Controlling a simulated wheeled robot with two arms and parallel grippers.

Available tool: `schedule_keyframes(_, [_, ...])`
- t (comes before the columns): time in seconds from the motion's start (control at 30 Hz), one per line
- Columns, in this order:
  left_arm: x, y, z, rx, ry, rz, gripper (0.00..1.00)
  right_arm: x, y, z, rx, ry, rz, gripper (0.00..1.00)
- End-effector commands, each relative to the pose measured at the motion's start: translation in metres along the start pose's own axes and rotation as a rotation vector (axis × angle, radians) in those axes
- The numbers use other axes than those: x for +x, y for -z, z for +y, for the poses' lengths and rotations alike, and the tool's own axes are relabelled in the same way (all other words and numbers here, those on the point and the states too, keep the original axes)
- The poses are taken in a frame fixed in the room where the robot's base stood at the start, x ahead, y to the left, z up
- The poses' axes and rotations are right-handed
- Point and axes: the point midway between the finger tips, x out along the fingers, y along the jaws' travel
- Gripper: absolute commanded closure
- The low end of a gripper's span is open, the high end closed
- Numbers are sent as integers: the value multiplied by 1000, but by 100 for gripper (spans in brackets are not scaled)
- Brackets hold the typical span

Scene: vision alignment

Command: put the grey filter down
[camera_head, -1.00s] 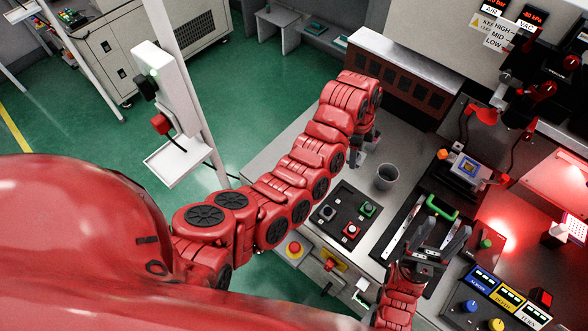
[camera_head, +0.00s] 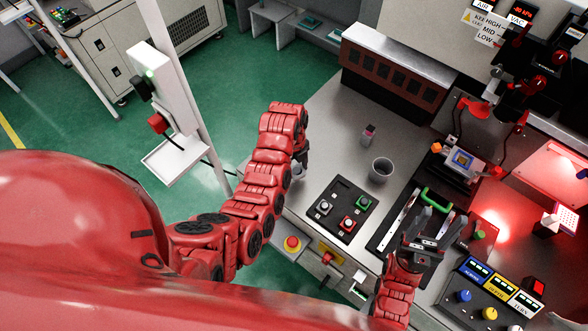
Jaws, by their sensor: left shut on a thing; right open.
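My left gripper (camera_head: 301,162) is at the near left edge of the grey bench, left of the black tray (camera_head: 338,190). It is shut on a small pale grey thing, which I take to be the grey filter (camera_head: 298,173). My arm and fingers hide most of it, and I cannot tell whether it touches the bench. My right gripper (camera_head: 436,222) is open and empty near the green handle (camera_head: 437,198).
A grey cup (camera_head: 381,169) stands behind the tray, with a small pink-topped bottle (camera_head: 368,133) behind it. An instrument with a screen (camera_head: 461,161) and a labelled control box (camera_head: 492,290) are at right. The bench behind my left gripper is clear.

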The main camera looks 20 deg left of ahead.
Motion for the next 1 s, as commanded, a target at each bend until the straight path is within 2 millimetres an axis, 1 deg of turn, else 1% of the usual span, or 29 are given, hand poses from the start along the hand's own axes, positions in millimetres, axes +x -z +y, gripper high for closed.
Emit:
schedule_keyframes(0.03, [-2, -5, 3, -2, 0, 1, 90, 3, 0, 0, 0, 0, 0, 43])
schedule_keyframes(0.1, [0, -8, 5, -1, 0, 1, 90, 4, 1, 0, 0, 0, 0, 43])
schedule_keyframes(0.27, [6, -8, 6, -1, -5, 5, 90, 8, 1, 0, 0, 0, 0, 43])
schedule_keyframes(0.5, [29, -12, 6, -1, -5, 3, 90, 19, 3, 1, 0, 0, 0, 43])
schedule_keyframes(0.6, [34, -13, 5, -1, -1, 1, 90, 20, 3, 1, 0, 0, 0, 43])
schedule_keyframes(0.83, [36, -13, 5, -2, 0, 0, 90, 19, 3, 1, 0, 0, 0, 43])
schedule_keyframes(0.97, [40, -13, 5, -1, 0, 0, 90, 16, 3, 1, 0, 0, 0, 43])
schedule_keyframes(1.0, [39, -13, 4, -1, 0, 0, 32, 17, 3, 1, 0, 0, 0, 43])
